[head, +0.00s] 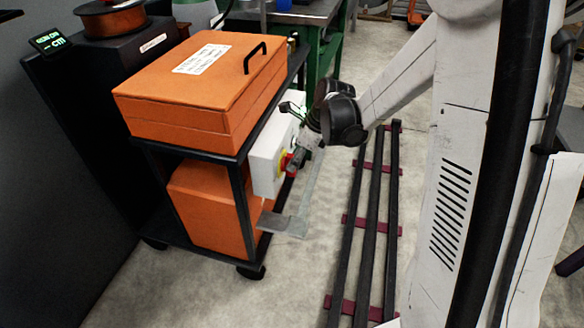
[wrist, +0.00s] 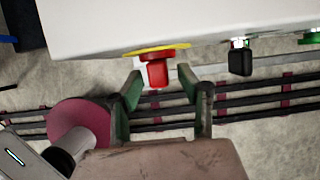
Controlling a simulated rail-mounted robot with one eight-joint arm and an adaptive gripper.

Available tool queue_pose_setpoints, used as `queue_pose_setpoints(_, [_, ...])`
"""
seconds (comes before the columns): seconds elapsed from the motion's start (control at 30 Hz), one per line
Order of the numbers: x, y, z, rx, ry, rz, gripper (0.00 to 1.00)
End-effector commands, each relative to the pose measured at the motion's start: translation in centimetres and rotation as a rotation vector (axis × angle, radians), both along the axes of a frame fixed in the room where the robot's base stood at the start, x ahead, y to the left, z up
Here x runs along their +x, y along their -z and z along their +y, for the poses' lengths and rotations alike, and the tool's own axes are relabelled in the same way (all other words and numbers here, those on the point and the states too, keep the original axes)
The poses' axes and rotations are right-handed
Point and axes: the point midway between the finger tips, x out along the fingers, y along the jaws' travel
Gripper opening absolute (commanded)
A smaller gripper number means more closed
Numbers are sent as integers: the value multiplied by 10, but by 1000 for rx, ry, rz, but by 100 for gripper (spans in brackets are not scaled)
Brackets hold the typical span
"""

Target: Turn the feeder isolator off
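The feeder isolator is a white box (head: 268,160) on the side of a black cart, with a red knob (head: 286,161) on a yellow plate. In the wrist view the red knob (wrist: 157,73) stands out from the yellow plate (wrist: 152,52) on the white box (wrist: 110,25). My gripper (wrist: 169,84) is open, with its two green-lined fingers apart. The knob lies between the fingertips, nearer the left finger; I cannot tell whether they touch. In the head view my gripper (head: 303,150) is beside the box front, partly hiding the knob.
A black switch or lock (wrist: 240,62) and a green part (wrist: 310,38) sit right of the knob. An orange case (head: 205,85) tops the cart (head: 240,205). A grey bracket (head: 285,224) juts below the box. Dark floor rails (head: 368,220) run alongside.

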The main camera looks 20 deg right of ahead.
Motion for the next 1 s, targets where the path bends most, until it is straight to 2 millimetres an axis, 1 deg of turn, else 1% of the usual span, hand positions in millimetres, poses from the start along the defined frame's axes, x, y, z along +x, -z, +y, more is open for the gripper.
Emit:
queue_pose_setpoints(0.03, [2, 8, 2, 0, -1, 0, 36])
queue_pose_setpoints(0.2, [4, 20, 7, 0, 0, 0, 36])
queue_pose_setpoints(0.57, [5, 22, 8, 0, 0, 0, 36])
queue_pose_setpoints(0.83, [5, 22, 8, 0, 0, 0, 0])
queue_pose_setpoints(1.0, [5, 22, 8, -1, 0, -2, 0])
